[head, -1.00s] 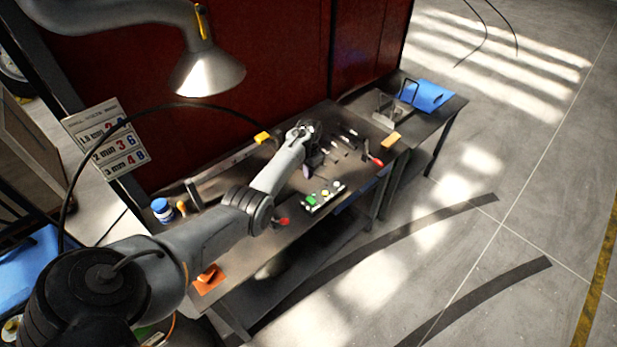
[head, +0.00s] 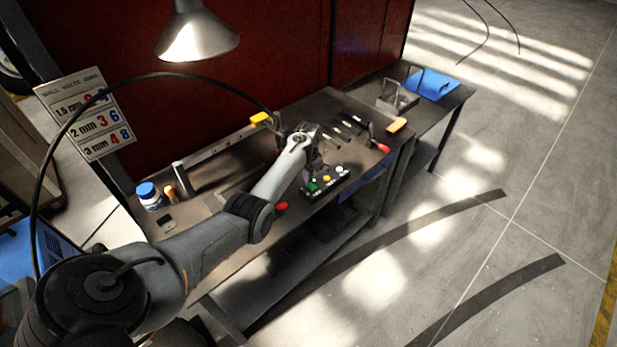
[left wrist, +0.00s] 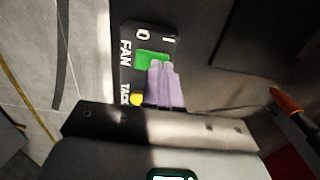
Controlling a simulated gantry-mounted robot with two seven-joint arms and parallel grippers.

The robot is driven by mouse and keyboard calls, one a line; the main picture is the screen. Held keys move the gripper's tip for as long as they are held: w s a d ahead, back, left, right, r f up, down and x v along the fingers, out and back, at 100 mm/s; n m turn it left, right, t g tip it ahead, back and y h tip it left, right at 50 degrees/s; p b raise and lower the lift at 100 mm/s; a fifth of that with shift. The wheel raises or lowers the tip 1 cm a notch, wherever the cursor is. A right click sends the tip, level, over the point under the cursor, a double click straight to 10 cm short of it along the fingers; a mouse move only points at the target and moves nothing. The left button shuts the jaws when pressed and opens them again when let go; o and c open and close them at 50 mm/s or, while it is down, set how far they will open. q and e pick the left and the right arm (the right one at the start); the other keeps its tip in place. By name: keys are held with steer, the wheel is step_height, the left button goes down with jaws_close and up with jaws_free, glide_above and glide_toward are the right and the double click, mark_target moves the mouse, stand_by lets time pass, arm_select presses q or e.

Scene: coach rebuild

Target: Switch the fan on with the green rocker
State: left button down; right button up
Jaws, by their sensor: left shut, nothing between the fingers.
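A dark switch box (head: 338,181) sits near the front edge of the workbench. Its green rocker (head: 313,184) also shows in the left wrist view (left wrist: 146,56), beside the label FAN, with O towards its left end and I towards its right. My left gripper (head: 312,174) is over the box at the green rocker. In the left wrist view its pale purple fingers (left wrist: 160,66) are shut and empty. Their tips cover the lower right part of the rocker, on the I side; I cannot tell if they touch it. A yellow button (left wrist: 137,99) is partly hidden. My right gripper is not in view.
On the bench (head: 215,195) lie a red-handled tool (head: 381,147), several dark tools and a yellow-orange block (head: 397,125). A blue-lidded jar (head: 148,196) stands at the left. A lamp (head: 197,35) hangs above, and a black cable arches over the bench's left side.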

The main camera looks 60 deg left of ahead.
arm_select(q)
steer(key=shift+f+b, duration=0.45)
steer(key=shift+f, duration=0.2)
steer(key=shift+a+f+h+b, duration=0.15)
steer(key=shift+f+h+b, duration=0.3)
steer(key=shift+b, duration=0.35)
steer(key=shift+r+p, duration=0.25)
steer(key=shift+p, duration=0.1)
